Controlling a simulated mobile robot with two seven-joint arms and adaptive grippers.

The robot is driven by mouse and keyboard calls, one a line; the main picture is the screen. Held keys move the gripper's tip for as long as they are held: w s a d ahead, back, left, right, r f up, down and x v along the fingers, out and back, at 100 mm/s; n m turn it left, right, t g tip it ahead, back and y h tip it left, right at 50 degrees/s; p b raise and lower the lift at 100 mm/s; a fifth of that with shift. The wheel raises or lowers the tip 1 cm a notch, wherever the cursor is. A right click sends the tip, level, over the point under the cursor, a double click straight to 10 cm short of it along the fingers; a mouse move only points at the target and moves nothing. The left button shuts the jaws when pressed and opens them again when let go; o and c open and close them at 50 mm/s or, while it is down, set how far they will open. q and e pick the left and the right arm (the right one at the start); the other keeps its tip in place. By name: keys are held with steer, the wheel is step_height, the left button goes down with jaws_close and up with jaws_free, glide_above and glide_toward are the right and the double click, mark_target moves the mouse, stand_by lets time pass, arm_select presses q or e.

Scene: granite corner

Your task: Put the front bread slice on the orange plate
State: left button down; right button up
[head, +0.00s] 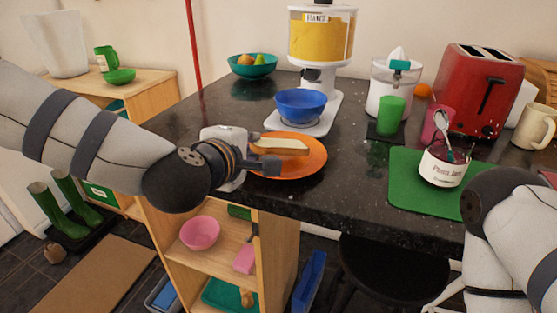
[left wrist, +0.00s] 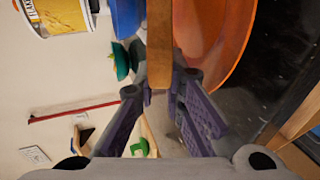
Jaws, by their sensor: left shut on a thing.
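My left gripper (head: 262,157) is shut on a bread slice (head: 284,146), a pale slice with a brown crust. In the head view the slice lies flat over the orange plate (head: 312,164), near its left and middle part. In the left wrist view the slice shows edge-on (left wrist: 160,45) between the fingertips (left wrist: 160,82), with the orange plate (left wrist: 238,45) close beside it. I cannot tell whether the slice touches the plate. The gripper hides part of the plate's left side.
A blue bowl (head: 301,103) on a white dispenser base stands behind the plate. A green cup (head: 390,116), a jam jar (head: 442,165) on a green mat (head: 405,180) and a red toaster (head: 484,87) are to the right. The dark counter (head: 350,192) is clear in front of the plate.

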arm_select(q)
steer(key=c, duration=1.8)
jaws_free()
steer(key=shift+s+r, duration=0.15)
steer(key=shift+r, duration=0.1)
steer(key=shift+s+a+r+p, duration=0.15)
steer(key=shift+s+r+p, duration=0.35)
steer(key=shift+s, duration=0.1)
steer(key=shift+s+a+r+p, duration=0.15)
steer(key=shift+s+r+p, duration=0.3)
steer(key=shift+s, duration=0.15)
steer(key=s, duration=0.3)
steer(key=s+a, duration=0.1)
steer(key=shift+s+r, duration=0.25)
steer(key=shift+s, duration=0.05)
arm_select(e)
steer(key=shift+w+r+t, duration=0.5)
steer(key=shift+w+r, duration=0.55)
steer(key=shift+w, duration=0.15)
